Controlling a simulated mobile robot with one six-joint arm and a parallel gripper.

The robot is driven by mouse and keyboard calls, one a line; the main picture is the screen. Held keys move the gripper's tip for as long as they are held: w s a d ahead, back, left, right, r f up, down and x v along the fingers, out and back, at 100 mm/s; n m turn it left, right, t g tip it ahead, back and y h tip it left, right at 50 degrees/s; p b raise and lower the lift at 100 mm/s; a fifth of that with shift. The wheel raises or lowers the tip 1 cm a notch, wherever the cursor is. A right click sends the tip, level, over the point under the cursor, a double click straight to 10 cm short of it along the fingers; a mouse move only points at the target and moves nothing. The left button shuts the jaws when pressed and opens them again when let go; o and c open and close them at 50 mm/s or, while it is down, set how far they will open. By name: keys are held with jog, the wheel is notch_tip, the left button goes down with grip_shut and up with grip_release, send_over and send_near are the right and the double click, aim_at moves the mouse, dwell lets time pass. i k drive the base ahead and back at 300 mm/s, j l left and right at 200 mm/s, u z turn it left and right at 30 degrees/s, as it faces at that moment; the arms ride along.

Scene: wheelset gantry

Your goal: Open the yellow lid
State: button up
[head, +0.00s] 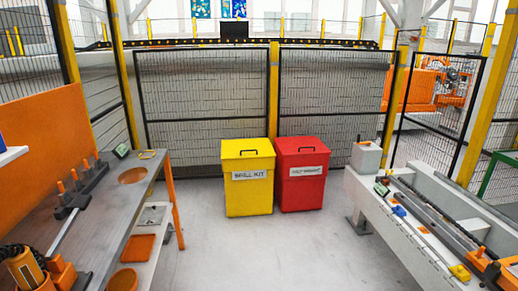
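The yellow bin (249,192) labelled "SPILL KIT" stands on the floor in the middle of the head view, against the mesh fence. Its yellow lid (248,149) lies flat and closed on top, with a dark handle (248,152) near the middle of the lid. My gripper does not show in the head view.
A red bin (301,183) with a closed lid stands close at the right of the yellow one. A grey workbench (130,195) is at left, a long light-grey machine bed (430,235) at right. The floor (270,250) between them is clear up to the bins.

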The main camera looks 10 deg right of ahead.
aim_at(238, 149)
jog(key=i+l, duration=0.1)
jog(key=i, duration=5)
